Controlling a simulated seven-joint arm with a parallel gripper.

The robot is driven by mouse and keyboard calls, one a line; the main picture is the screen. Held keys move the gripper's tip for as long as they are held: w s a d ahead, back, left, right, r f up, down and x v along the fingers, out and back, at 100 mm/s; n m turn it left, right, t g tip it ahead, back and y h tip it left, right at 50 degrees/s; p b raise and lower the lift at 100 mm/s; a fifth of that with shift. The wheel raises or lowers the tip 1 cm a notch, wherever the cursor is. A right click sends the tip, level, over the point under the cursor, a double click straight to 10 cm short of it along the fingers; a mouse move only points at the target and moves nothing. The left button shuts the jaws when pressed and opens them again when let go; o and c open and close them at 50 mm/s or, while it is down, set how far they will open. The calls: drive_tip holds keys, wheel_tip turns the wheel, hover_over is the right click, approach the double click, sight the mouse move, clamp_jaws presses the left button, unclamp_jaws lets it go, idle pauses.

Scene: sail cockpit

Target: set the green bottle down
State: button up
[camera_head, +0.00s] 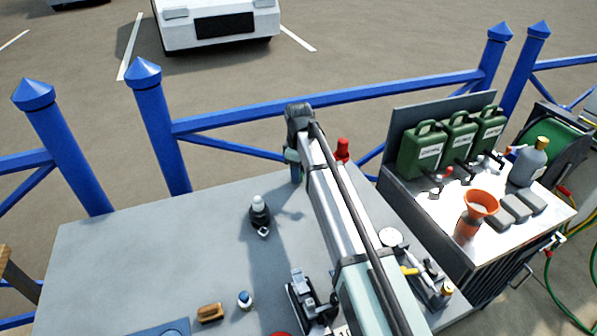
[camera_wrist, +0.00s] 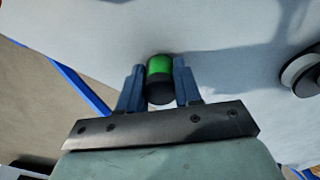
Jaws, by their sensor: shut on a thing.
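The green bottle (camera_wrist: 159,66) shows in the wrist view, with a bright green band and a dark end towards me. My gripper (camera_wrist: 159,77) is shut on it, one blue-grey finger on each side. Below it in that view is the pale grey table top; I cannot tell whether the bottle touches it. In the head view my gripper (camera_head: 296,172) is at the far edge of the grey table (camera_head: 130,245), pointing down. There the bottle is hidden or too small to make out behind my arm.
A black-and-white fitting (camera_head: 260,212) stands left of my arm. A red object (camera_head: 342,148) is close to my gripper's right. A brush (camera_head: 209,312), a small bottle (camera_head: 245,300) and a black device (camera_head: 303,298) lie nearer. The table's left part is clear. Blue railings (camera_head: 330,95) run behind.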

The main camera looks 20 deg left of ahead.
drive_tip(key=shift+f, duration=0.1)
drive_tip(key=o, duration=1)
drive_tip(key=shift+o, duration=0.2)
wheel_tip(320, 180, up, 12)
idle(0.5)
